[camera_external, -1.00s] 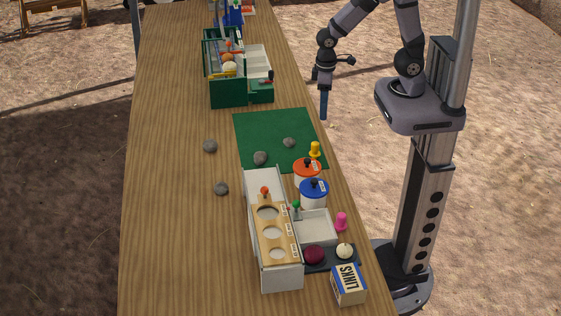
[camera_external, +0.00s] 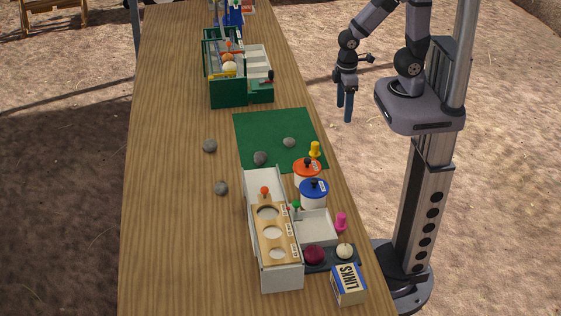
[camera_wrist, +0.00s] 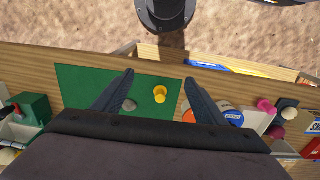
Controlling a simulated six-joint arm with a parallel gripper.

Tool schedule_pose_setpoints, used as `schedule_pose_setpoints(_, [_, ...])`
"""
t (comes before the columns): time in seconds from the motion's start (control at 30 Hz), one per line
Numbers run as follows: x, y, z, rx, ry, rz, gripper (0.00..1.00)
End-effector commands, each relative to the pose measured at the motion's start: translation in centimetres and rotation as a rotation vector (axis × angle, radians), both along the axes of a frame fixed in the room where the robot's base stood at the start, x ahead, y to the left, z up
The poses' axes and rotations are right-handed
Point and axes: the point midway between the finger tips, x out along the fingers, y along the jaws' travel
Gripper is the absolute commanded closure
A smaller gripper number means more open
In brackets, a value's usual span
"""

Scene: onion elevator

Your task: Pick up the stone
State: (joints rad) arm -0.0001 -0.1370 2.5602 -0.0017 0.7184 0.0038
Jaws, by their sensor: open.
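Several grey stones lie on and near the green mat (camera_external: 270,120). One stone (camera_external: 289,142) is toward the right of the mat and another stone (camera_external: 260,158) is at its near edge. Two more, a stone (camera_external: 210,146) and a stone (camera_external: 221,188), lie on bare wood to the left. In the wrist view one stone (camera_wrist: 129,105) shows on the mat (camera_wrist: 85,88) beside the left finger; my gripper (camera_wrist: 165,85) spans the yellow peg.
A yellow peg (camera_external: 315,149) stands by the mat's right edge. Orange-lidded (camera_external: 307,168) and blue-lidded (camera_external: 314,190) jars stand near it. A white box with a wooden top (camera_external: 270,235) is closer, a green crate (camera_external: 226,88) farther. The table's left side is mostly clear.

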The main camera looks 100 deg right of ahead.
Motion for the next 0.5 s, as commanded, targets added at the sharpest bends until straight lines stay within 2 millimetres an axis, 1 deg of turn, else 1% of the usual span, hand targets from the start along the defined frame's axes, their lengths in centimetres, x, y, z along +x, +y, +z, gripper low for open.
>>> schedule_pose_setpoints(0.17, [0.1,0.0,0.8,0.0,-0.004,0.0,0.34])
schedule_pose_setpoints(0.47, [0.2,0.0,5.1,0.0,-0.007,0.0,0.34])
schedule_pose_setpoints(0.5, [0.5,0.1,5.1,0.0,-0.006,0.002,0.34])
